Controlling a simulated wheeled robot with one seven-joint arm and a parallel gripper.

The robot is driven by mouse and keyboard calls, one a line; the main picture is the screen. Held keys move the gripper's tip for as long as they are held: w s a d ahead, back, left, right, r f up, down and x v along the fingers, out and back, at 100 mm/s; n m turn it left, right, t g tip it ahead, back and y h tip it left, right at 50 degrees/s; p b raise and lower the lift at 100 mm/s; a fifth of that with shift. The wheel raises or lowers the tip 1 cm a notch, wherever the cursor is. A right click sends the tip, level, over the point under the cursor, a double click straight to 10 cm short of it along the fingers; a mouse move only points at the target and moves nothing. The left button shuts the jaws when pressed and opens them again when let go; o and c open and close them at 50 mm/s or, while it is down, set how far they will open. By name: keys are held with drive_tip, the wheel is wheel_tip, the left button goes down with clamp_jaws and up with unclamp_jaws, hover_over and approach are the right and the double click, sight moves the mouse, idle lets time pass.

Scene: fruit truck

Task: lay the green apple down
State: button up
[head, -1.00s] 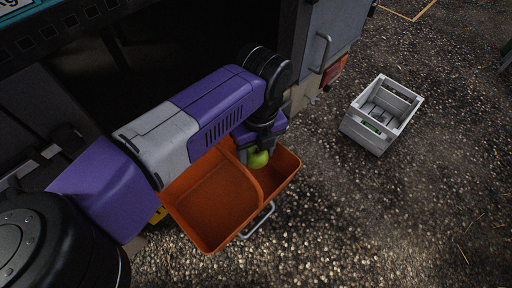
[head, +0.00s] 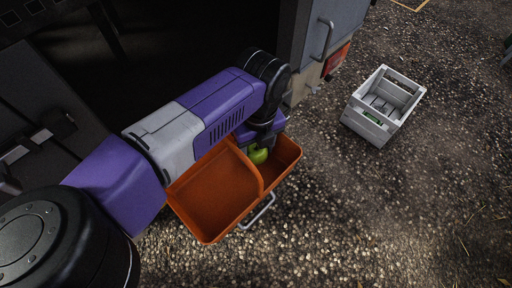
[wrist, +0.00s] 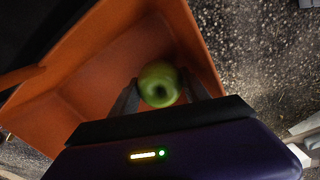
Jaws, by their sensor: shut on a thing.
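The green apple (head: 258,155) is in my gripper (head: 262,150), over the right compartment of the orange tray (head: 212,200). In the wrist view the apple (wrist: 159,84) sits between the two dark fingers of my gripper (wrist: 160,92), which are shut on it. The orange tray (wrist: 75,45) spreads beneath and around it there. The apple is low, near the tray's divider, but I cannot tell whether it touches the tray floor. My arm hides part of the tray's far side in the head view.
The left compartment of the tray looks empty. A pale slatted crate (head: 384,105) stands on the gravel to the right, apart from the tray. A grey vehicle body with a handle (head: 326,40) and a red lamp (head: 337,62) rises behind. Open gravel lies at the right and front.

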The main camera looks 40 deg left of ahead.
drive_tip(key=shift+f, duration=1)
idle(1.4)
drive_tip(key=o, duration=1.6)
wheel_tip(320, 180, up, 16)
drive_tip(key=p, duration=1.3)
drive_tip(key=shift+f, duration=0.2)
